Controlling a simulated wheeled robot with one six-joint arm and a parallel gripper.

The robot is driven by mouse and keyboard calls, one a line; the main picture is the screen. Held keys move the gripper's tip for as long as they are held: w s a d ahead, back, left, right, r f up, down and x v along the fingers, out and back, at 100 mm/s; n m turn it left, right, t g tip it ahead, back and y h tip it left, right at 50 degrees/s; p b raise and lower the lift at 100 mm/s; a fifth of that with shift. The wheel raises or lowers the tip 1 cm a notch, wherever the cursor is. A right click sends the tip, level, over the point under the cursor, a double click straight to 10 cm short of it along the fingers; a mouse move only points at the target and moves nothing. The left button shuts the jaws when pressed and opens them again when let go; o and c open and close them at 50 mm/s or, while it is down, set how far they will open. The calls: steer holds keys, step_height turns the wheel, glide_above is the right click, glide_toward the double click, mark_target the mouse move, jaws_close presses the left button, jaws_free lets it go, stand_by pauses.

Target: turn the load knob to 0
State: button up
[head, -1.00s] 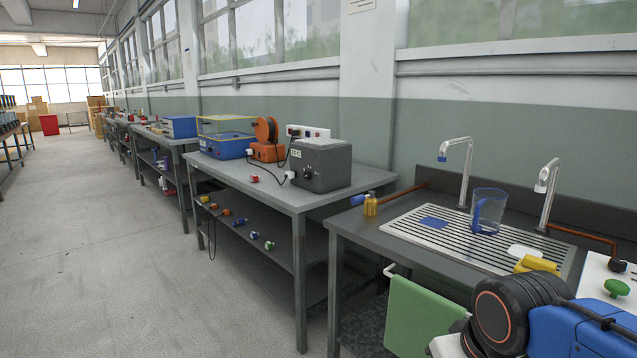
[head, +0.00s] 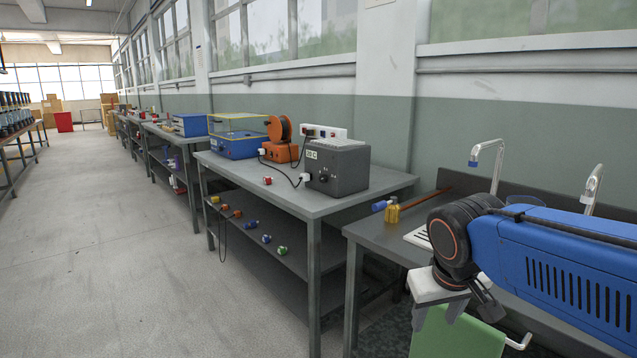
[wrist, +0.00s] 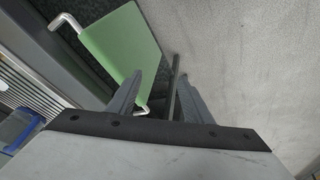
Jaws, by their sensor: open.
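A grey box (head: 352,168) stands on the near end of the middle bench. Its front carries a small dark knob (head: 323,178) and a pale label; whether this is the load knob, and its setting, are too small to read. My gripper (wrist: 161,76) is open and empty in the wrist view, its two fingers apart above the floor beside the green cloth. In the head view my gripper hangs below the wrist at the lower right, well to the right of and nearer than the box. The knob does not show in the wrist view.
A sink bench (head: 385,233) with taps and a bottle (head: 392,211) stands at right. A green cloth (head: 455,335) hangs on its front rail. An orange reel (head: 280,130), white socket strip (head: 330,131) and cables crowd the box. The left aisle floor (head: 110,250) is clear.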

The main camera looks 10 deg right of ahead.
steer(key=w+a+r+m+h, duration=0.15)
steer(key=w+r, duration=0.25)
steer(key=w, duration=0.8)
steer(key=w+r+m+h, duration=0.1)
steer(key=w+r+h, duration=0.2)
steer(key=w, duration=0.9)
steer(key=w+a+r+m+h, duration=0.1)
steer(key=w+r+h, duration=0.25)
steer(key=w, duration=0.95)
steer(key=m+t+h, duration=0.5)
steer(key=h, duration=0.1)
glide_toward(321, 180)
steer(key=x, duration=0.8)
steer(key=shift+w+d, duration=0.1)
steer(key=shift+d, duration=0.15)
steer(key=c, duration=1.1)
